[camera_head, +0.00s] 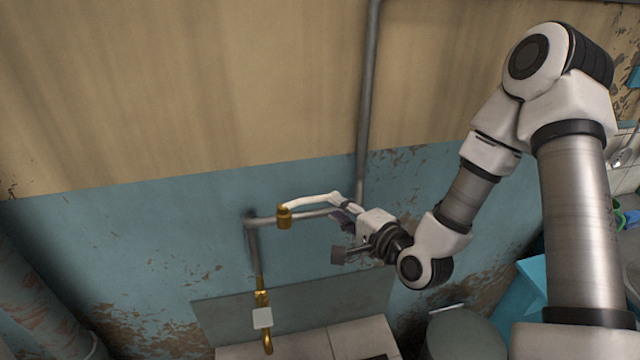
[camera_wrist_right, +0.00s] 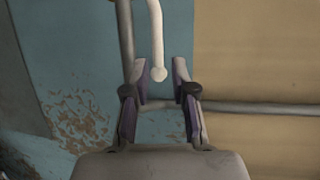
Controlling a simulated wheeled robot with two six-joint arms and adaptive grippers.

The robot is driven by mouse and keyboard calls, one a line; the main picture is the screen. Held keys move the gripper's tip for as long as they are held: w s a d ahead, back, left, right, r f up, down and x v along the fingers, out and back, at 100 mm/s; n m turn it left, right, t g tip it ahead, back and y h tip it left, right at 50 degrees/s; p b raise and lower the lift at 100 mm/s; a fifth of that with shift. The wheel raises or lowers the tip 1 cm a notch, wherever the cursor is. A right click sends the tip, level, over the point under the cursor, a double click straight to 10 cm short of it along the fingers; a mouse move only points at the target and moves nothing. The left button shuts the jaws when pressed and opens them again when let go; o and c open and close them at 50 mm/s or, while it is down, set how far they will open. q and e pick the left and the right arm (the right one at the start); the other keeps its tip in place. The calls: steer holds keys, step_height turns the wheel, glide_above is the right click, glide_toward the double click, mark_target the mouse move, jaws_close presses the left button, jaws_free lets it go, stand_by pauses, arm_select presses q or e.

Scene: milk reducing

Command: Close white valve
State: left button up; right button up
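A white lever handle (camera_head: 312,199) extends to the right from a brass valve body (camera_head: 284,216) on a grey pipe along the blue wall. My right gripper (camera_head: 341,236) is at the lever's free right end. In the right wrist view the lever (camera_wrist_right: 156,35) comes down from the top, and its rounded end lies between the two spread fingertips (camera_wrist_right: 159,70). Gaps show on both sides of it, so the gripper is open and not holding it. My left gripper is not in view.
A brass tap (camera_head: 267,340) with a white square piece hangs below the pipe, over a pale tiled surface (camera_head: 300,345). A tall vertical pipe (camera_head: 368,90) runs up the wall behind my gripper. A grey round-topped object (camera_head: 465,335) and a blue container (camera_head: 520,295) stand at lower right.

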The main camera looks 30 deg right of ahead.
mark_target(322, 200)
steer(key=x, duration=0.7)
steer(key=shift+w+a+f, duration=0.1)
steer(key=shift+a+f, duration=0.05)
steer(key=shift+f, duration=0.05)
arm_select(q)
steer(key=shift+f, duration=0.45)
arm_select(e)
jaws_close()
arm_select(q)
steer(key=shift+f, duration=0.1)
